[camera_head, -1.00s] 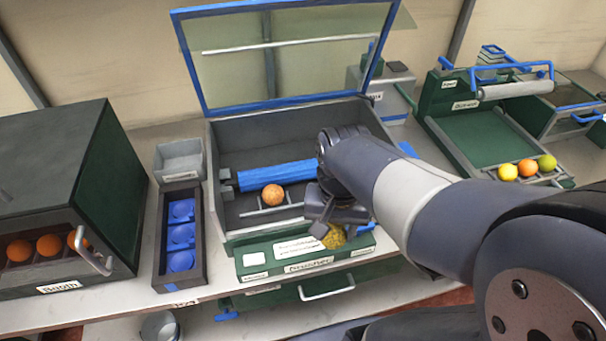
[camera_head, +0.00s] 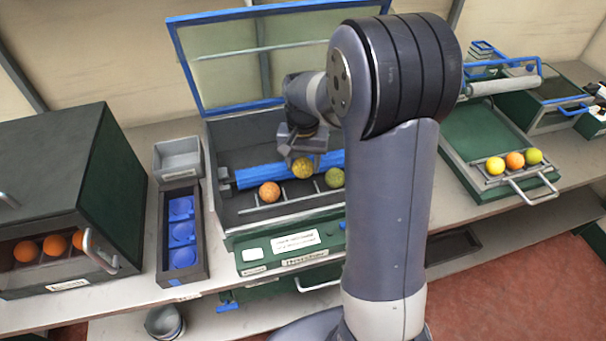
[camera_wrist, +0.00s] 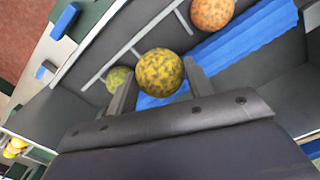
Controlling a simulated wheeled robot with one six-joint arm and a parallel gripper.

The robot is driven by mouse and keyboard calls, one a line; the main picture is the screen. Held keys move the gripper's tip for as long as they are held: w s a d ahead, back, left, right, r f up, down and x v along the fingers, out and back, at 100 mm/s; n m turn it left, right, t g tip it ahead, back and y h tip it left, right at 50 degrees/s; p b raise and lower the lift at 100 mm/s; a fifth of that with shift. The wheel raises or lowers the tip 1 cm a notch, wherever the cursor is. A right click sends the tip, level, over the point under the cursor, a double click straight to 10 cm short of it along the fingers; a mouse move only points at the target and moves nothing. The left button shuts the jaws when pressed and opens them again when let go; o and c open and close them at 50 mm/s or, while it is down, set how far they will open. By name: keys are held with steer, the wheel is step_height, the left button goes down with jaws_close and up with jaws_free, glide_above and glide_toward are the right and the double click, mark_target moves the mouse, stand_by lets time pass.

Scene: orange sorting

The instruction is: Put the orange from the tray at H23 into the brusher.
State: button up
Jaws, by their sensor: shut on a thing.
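My gripper (camera_head: 302,152) is shut on a yellow, dark-speckled orange (camera_head: 302,168), which also shows between the fingers in the wrist view (camera_wrist: 160,72). It is held over the inside of the open brusher (camera_head: 240,222), in front of the blue roller (camera_head: 262,175). An orange-coloured fruit (camera_head: 269,192) sits on the brusher's rack at left. A greenish fruit (camera_head: 334,178) sits on the rack at right. I cannot tell whether the held orange touches the rack or roller.
The brusher's blue-framed lid (camera_head: 225,65) stands raised behind. At left are a dark green box (camera_head: 60,165) with several oranges and a tray with blue cups (camera_head: 182,232). At right, a green machine (camera_head: 485,135) has three fruits on its front rack. My own arm hides the brusher's right side.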

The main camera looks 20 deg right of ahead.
steer(key=f, duration=0.3)
steer(key=f+p, duration=0.1)
steer(key=f, duration=0.1)
steer(key=shift+s+f, duration=0.15)
steer(key=shift+s, duration=0.1)
steer(key=shift+w+f+p, duration=0.25)
steer(key=shift+f+p, duration=0.05)
steer(key=shift+f, duration=0.25)
steer(key=shift+f, duration=0.1)
steer(key=shift+f+b, duration=0.2)
steer(key=shift+b, duration=0.1)
steer(key=o, duration=1)
steer(key=shift+r, duration=0.1)
steer(key=shift+r+b, duration=0.35)
steer(key=shift+r, duration=3.6)
